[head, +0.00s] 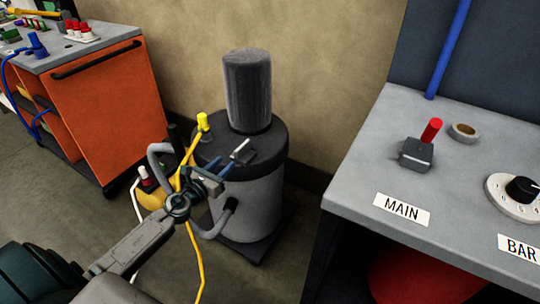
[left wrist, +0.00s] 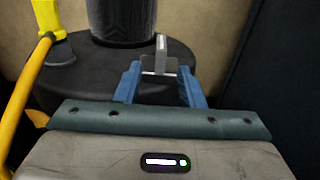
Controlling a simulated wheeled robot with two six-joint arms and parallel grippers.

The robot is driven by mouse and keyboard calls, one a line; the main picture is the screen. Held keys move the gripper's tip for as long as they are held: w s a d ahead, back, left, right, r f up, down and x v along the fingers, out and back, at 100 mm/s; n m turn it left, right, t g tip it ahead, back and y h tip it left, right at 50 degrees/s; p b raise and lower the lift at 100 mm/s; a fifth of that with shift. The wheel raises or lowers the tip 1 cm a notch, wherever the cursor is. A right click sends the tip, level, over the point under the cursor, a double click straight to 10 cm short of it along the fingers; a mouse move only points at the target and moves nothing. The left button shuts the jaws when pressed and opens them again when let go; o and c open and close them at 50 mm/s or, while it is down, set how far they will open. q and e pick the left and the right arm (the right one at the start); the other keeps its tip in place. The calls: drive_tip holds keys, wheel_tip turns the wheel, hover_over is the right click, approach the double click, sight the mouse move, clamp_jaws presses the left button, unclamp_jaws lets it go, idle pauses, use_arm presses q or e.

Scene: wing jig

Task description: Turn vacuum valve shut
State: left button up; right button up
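A grey cylindrical vacuum unit (head: 240,205) with a dark lid stands on the floor against the wall. On its lid sits a small dark valve block (head: 234,157) with a short pale lever (head: 240,147), tilted up to the right in the head view. My left gripper (head: 222,172) reaches over the lid, close to this block. In the left wrist view its blue fingers (left wrist: 160,84) are apart, with the block (left wrist: 158,66) and upright lever (left wrist: 161,43) ahead of and between the tips. I cannot tell whether they touch. My right gripper is not in view.
A yellow fitting (head: 204,122) and yellow hose stand left of the valve, beside my gripper. A dark cylinder (head: 248,92) rises behind it. A grey bench (head: 352,160) at right carries a red-levered valve (head: 418,150) behind a MAIN label. An orange cabinet (head: 110,110) stands at left.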

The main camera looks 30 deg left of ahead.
sight(235, 153)
use_arm(q)
drive_tip(key=shift+w+d+r+p, duration=0.15)
drive_tip(key=shift+w+r+p, duration=0.15)
drive_tip(key=shift+w, duration=0.4)
drive_tip(key=w+p, duration=0.1)
drive_tip(key=w, duration=0.3)
drive_tip(key=shift+w+d, duration=0.15)
drive_tip(key=w, duration=0.3)
drive_tip(key=shift+w+d+f, duration=0.15)
drive_tip(key=shift+w+f, duration=0.05)
drive_tip(key=shift+w, duration=0.9)
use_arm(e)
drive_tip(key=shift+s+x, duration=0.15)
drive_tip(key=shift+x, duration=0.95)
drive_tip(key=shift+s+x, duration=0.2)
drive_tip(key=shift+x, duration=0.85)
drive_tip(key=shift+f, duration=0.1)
use_arm(q)
clamp_jaws()
